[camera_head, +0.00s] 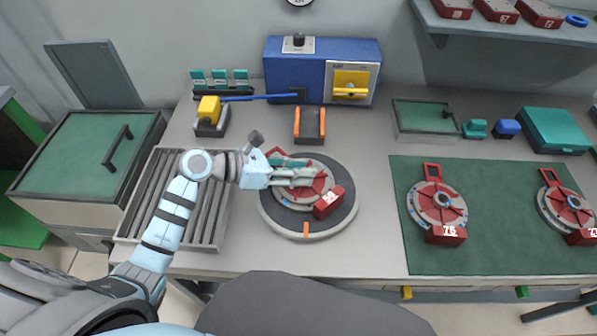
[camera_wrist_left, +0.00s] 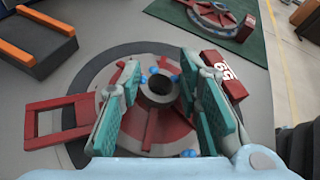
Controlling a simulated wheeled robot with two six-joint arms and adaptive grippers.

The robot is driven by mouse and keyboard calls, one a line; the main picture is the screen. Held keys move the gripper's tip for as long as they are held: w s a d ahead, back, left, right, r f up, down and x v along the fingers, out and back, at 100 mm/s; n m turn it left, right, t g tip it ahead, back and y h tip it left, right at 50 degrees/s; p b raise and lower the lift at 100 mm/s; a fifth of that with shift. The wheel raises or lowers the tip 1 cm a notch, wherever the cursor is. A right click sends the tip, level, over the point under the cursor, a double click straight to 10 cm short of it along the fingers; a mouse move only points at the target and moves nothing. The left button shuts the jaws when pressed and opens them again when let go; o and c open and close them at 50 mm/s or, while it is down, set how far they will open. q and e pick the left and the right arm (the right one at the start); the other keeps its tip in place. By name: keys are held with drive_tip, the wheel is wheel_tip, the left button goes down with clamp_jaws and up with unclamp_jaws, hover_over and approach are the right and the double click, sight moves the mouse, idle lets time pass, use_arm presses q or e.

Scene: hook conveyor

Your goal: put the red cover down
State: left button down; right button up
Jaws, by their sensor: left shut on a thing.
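The red cover (camera_head: 320,187) is a spoked disc with a red loop handle on one side and a numbered red block (camera_head: 328,203) on the other. It lies over the round dark grey turntable (camera_head: 343,216) in the middle of the bench. My left gripper (camera_head: 307,172) is shut on the cover, with its teal-padded fingers on either side of the central hub. In the left wrist view the cover (camera_wrist_left: 150,128) shows between and around the fingers. Whether the cover touches the turntable cannot be told. My right gripper is not in view.
A green mat (camera_head: 500,252) at the right carries two similar red-and-grey units. A slatted grey rack (camera_head: 171,200) lies left of the turntable. An orange-sided cradle (camera_head: 310,125) and a blue box (camera_head: 298,72) with a yellow handle stand behind. The bench front beyond the turntable is clear.

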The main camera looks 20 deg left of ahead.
use_arm(q)
drive_tip(key=c, duration=1.2)
unclamp_jaws()
drive_tip(key=shift+o, duration=0.2)
drive_tip(key=p+v, duration=0.1)
drive_tip(key=v, duration=1.1)
drive_tip(key=shift+d+r, duration=0.1)
